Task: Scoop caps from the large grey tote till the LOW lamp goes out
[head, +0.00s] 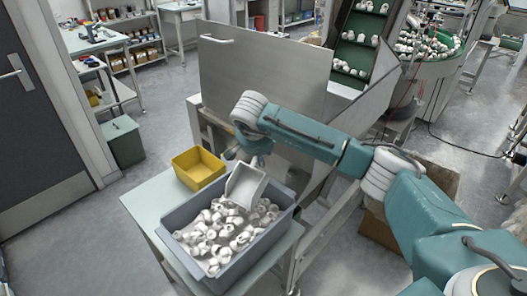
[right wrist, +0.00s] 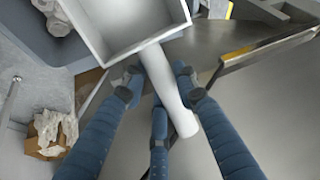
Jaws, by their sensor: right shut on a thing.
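The large grey tote (head: 267,243) stands on a small light table and holds many loose white caps (head: 215,240). My right gripper (head: 252,153) is above the tote's far side. It is shut on the handle of a white scoop (head: 243,185), whose tilted pan is over the caps at the far end of the tote. In the right wrist view the fingers (right wrist: 166,97) close around the handle, and the visible part of the scoop pan (right wrist: 125,22) looks empty. I cannot make out the LOW lamp. My left gripper is out of view.
A yellow bin (head: 198,169) sits behind the tote on the table (head: 150,203). A tall grey metal panel (head: 262,72) of the hopper stands behind. A green conveyor (head: 357,45) carrying caps rises beyond it. A cardboard box (head: 378,232) is on the floor at right.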

